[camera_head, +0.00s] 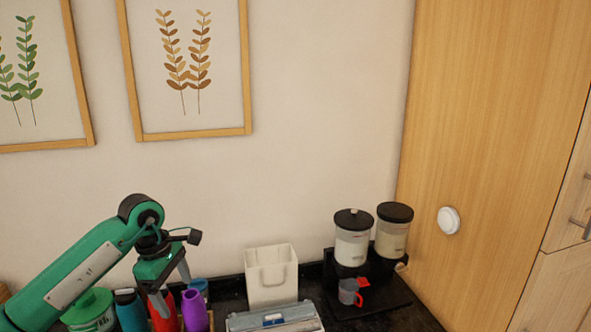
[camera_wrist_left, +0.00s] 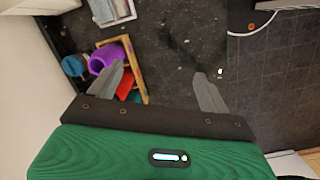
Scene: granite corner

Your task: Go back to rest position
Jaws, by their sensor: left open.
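My left gripper (camera_head: 172,287) hangs from the green arm at the lower left of the head view, fingers pointing down. It stands in front of or above a group of bottles on the dark counter. In the left wrist view the two grey fingers (camera_wrist_left: 158,82) are spread apart with nothing between them. A purple bottle (camera_head: 195,311) and a red bottle (camera_head: 163,314) are close to the fingers; the purple one also shows in the left wrist view (camera_wrist_left: 103,58). My right gripper is in neither view.
A wooden crate (camera_wrist_left: 134,70) holds bottles. A wooden cabinet (camera_head: 480,120) bounds the right. Speckled dark surface is free beside the crate in the wrist view.

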